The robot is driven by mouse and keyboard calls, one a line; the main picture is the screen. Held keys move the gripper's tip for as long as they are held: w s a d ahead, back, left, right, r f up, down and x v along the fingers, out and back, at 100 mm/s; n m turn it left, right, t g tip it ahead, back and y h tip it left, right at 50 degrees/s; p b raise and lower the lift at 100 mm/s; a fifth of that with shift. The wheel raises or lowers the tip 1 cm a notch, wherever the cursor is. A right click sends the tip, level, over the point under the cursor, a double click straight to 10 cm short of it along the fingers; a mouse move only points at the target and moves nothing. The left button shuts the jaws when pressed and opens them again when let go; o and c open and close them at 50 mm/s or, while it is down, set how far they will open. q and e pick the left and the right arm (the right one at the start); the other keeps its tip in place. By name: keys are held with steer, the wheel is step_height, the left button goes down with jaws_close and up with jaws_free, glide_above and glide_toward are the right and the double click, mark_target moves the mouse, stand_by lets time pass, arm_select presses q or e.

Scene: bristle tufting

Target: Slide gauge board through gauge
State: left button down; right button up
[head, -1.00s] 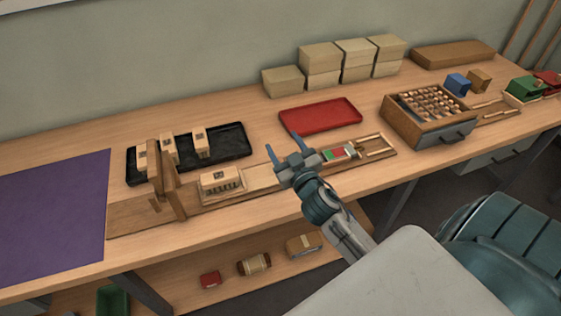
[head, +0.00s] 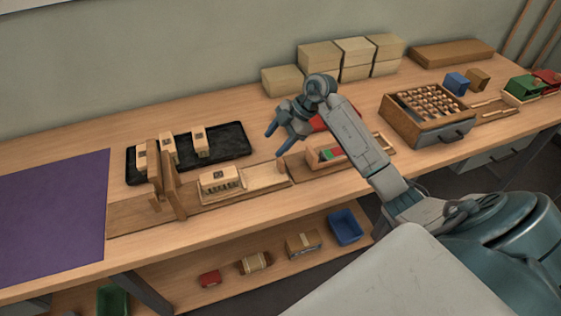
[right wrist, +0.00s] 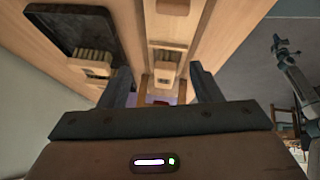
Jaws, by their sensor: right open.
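The gauge (head: 167,185), a pair of upright wooden posts, stands on a long wooden base toward the left of the bench in the head view. A pale block with dark bristles, which seems to be the gauge board (head: 221,180), lies on that base just right of the posts, apart from them. My right gripper (head: 278,138) is open and empty above the bench, right of and higher than the board. The right wrist view shows its spread fingers (right wrist: 162,82), with a pale block beyond them. My left arm seems to show at that view's right edge; its gripper (right wrist: 283,46) is too small to read.
A black tray (head: 235,141) with several bristled blocks lies behind the base. A purple mat (head: 50,215) covers the left end. A red tray (head: 322,122) is partly hidden by my right arm. A drawer box (head: 420,130) stands right, stacked boxes (head: 320,54) behind.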

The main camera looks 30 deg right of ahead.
mark_target(281, 162)
steer(key=s+d+m+g+h, duration=0.1)
steer(key=d+m+g+h, duration=0.1)
steer(key=d, duration=0.3)
steer(key=p+x, duration=0.2)
steer(key=x, duration=0.8)
steer(key=shift+s+a+f, duration=0.1)
steer(key=shift+a+f, duration=0.15)
steer(key=shift+c, duration=0.2)
jaws_close()
